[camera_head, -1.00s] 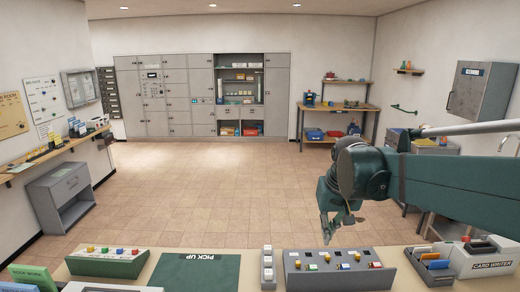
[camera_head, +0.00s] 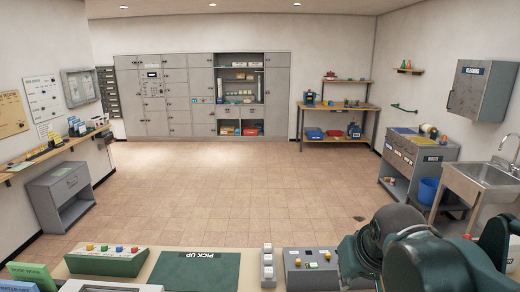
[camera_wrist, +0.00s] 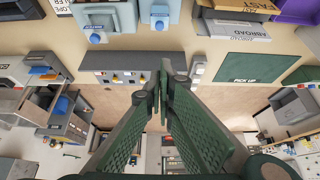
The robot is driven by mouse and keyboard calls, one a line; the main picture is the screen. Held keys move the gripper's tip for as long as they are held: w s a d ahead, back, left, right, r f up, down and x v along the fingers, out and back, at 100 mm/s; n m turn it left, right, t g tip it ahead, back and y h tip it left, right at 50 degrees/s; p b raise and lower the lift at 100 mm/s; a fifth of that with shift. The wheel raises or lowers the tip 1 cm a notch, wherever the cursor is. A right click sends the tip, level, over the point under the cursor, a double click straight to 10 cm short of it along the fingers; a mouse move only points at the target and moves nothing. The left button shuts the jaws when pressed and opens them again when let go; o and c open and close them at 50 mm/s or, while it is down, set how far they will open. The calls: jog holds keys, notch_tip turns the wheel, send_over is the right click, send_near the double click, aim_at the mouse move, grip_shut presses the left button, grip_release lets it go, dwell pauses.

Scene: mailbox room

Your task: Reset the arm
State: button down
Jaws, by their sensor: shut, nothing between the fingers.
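My gripper (camera_wrist: 163,82) is dark green and shows in the wrist view with its two fingers together, shut and empty. In the head view my dark arm is folded at the lower right, over the right part of the front desk. The gripper's fingertips cannot be made out there. In the wrist view the fingers appear over the floor and the edge of the grey switch panel (camera_wrist: 119,62), apart from any held thing.
The front desk bears a green PICK UP mat (camera_head: 196,270), a green box with coloured knobs (camera_head: 105,262) and the grey switch panel (camera_head: 297,274). A sink (camera_head: 490,176) and grey cabinet (camera_head: 419,158) stand at right. The tiled floor (camera_head: 230,190) is clear.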

jog(key=s+f+t, duration=0.1)
jog(key=s+f, duration=0.3)
jog(key=s, duration=0.2)
jog(key=shift+s+d+f+t, duration=0.2)
jog(key=shift+s+t, duration=0.1)
jog(key=shift+s, duration=0.1)
jog(key=shift+f+b, duration=0.1)
jog(key=shift+b, duration=0.25)
notch_tip(320, 180, down, 16)
jog(key=b, duration=1.5)
jog(key=shift+b, duration=0.4)
jog(key=shift+r, duration=0.25)
dwell(0.9)
